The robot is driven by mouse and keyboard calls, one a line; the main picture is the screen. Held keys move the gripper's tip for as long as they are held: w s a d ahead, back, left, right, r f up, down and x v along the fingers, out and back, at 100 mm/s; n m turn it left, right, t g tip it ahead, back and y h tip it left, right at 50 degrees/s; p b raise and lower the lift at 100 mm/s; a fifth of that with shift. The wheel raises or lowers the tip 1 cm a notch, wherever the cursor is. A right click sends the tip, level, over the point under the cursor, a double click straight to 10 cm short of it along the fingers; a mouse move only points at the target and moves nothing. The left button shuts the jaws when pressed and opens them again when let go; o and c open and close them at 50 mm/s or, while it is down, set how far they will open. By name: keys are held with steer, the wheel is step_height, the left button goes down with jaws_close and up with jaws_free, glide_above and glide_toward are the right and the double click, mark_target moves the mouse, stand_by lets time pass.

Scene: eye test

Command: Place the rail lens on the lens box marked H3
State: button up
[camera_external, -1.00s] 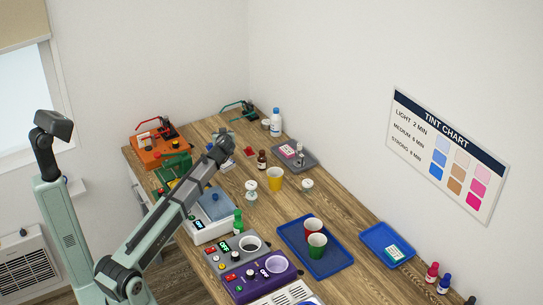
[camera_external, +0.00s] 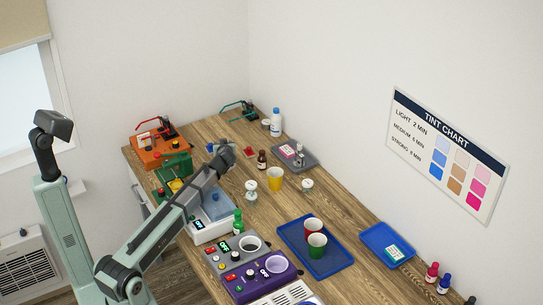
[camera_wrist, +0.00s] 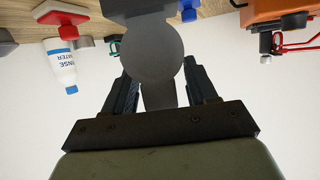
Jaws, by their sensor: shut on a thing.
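My gripper (camera_external: 226,157) is above the far half of the bench in the external view, over the area between the green unit and the brown bottle. In the wrist view its two dark fingers (camera_wrist: 160,88) stand either side of the narrow tab of a round grey disc, which I take to be the rail lens (camera_wrist: 152,52). The gripper is shut on that tab. A dark block (camera_wrist: 135,8) shows at the disc's upper edge; I cannot tell whether they touch. No H3 mark is readable in either view, so I cannot pick out that lens box.
An orange unit (camera_external: 150,155) and a green unit (camera_external: 175,167) stand at the far left. A white bottle (camera_external: 276,122), a brown bottle (camera_external: 262,159), a yellow cup (camera_external: 275,180) and a grey tray (camera_external: 306,164) stand right of the gripper. Blue trays (camera_external: 335,262) lie nearer.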

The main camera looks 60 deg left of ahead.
steer(key=o, duration=1.4)
steer(key=shift+o, duration=0.2)
steer(key=shift+r, duration=0.1)
steer(key=v, duration=1.2)
